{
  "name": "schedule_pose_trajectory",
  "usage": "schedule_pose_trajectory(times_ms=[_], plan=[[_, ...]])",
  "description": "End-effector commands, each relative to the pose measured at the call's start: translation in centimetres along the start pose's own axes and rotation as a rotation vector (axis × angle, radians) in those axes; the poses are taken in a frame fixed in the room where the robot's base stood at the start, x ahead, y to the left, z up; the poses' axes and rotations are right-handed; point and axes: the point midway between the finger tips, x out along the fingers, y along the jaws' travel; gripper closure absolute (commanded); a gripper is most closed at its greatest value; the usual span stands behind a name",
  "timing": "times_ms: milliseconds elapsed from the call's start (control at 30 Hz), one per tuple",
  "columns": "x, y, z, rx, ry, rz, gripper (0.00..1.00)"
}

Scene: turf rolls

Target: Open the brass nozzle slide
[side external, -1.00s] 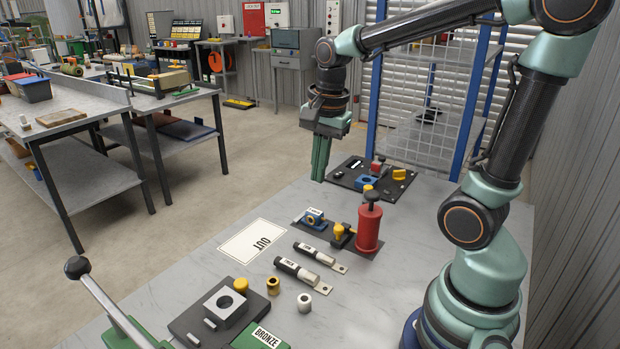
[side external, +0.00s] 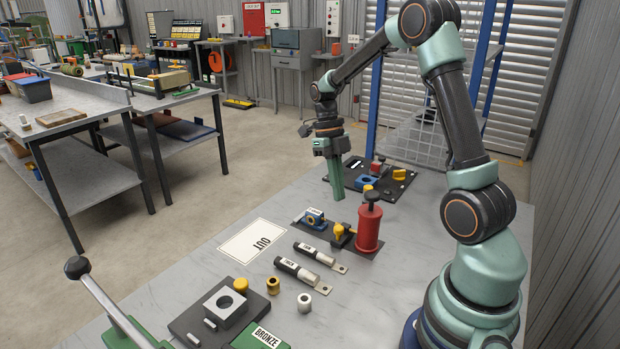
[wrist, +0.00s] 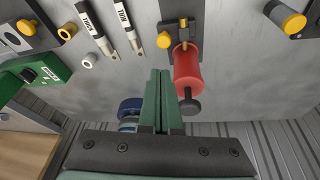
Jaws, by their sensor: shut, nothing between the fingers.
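A small brass fitting (wrist: 183,32) shows at the end of the red cylinder (wrist: 187,66) in the wrist view, on a dark plate (wrist: 170,10). A yellow knob (wrist: 163,41) sits beside it. In the side view the red cylinder (side external: 368,229) stands upright with a black knob on top, and the yellow knob (side external: 338,231) is to its left. I cannot tell which brass part is the nozzle slide. My gripper (side external: 338,197) is shut and empty, pointing down behind and above the red cylinder. Its green fingers (wrist: 158,75) show together in the wrist view, beside the cylinder.
A dark board (side external: 385,190) with a yellow knob lies behind. Two black-and-white labelled tubes (side external: 296,270) and a white OUT card (side external: 254,241) lie in front. A green BRONZE box (side external: 258,338) is at the near edge. Bare grey table shows between these things.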

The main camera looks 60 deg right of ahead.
Motion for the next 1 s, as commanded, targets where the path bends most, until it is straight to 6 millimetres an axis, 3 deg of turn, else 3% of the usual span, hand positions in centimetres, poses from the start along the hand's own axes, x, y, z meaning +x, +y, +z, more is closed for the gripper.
schedule_pose_trajectory(times_ms=[500, 700, 1000], plan=[[8.0, -0.5, -0.2, -0.004, 0.001, 0.005, 1.0], [9.3, -0.6, -0.1, -0.004, -0.002, 0.005, 1.0], [9.4, -0.6, -0.1, -0.005, -0.003, 0.005, 1.0]])
